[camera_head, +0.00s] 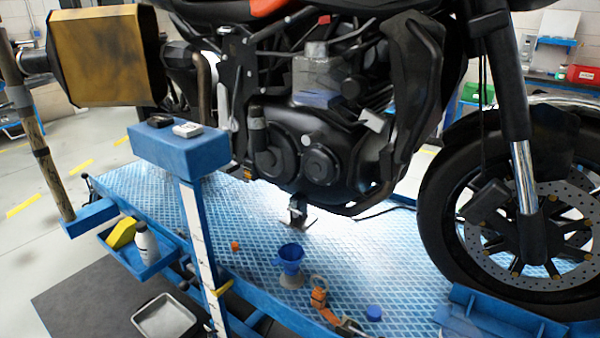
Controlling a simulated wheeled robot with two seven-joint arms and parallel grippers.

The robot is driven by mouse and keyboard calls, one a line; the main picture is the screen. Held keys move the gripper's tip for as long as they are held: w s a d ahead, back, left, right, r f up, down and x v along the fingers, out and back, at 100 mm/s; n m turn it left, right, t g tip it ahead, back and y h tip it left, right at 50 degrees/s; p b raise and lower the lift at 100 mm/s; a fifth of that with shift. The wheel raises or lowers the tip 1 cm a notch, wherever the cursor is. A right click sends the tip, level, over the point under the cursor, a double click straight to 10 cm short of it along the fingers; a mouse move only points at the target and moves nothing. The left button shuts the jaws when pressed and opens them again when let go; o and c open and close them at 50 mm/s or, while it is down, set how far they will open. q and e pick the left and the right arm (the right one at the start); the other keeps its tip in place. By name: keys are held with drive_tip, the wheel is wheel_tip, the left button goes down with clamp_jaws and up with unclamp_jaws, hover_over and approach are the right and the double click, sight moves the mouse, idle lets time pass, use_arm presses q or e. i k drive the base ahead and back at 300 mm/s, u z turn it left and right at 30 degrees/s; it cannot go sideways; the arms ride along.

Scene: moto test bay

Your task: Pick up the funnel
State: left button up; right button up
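The blue funnel (291,254) is on the blue patterned lift platform (170,195), below the motorcycle engine. Its wide mouth faces up, and a pale grey rounded piece (291,280) shows under it. I cannot tell whether that piece is part of the funnel or a separate holder. Neither of my grippers is in view, and nothing is seen touching the funnel.
An orange fitting (319,291) and a blue cap (374,313) lie right of the funnel; a small orange piece (235,246) lies left. A blue post stand (180,147) rises at left. The motorcycle (325,145) overhangs the platform. The front wheel (440,220) stands right.

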sight(291, 254)
drive_tip(key=k, duration=0.5)
drive_tip(key=u, duration=1.15)
drive_tip(key=i, duration=1.05)
drive_tip(key=z, duration=2.95)
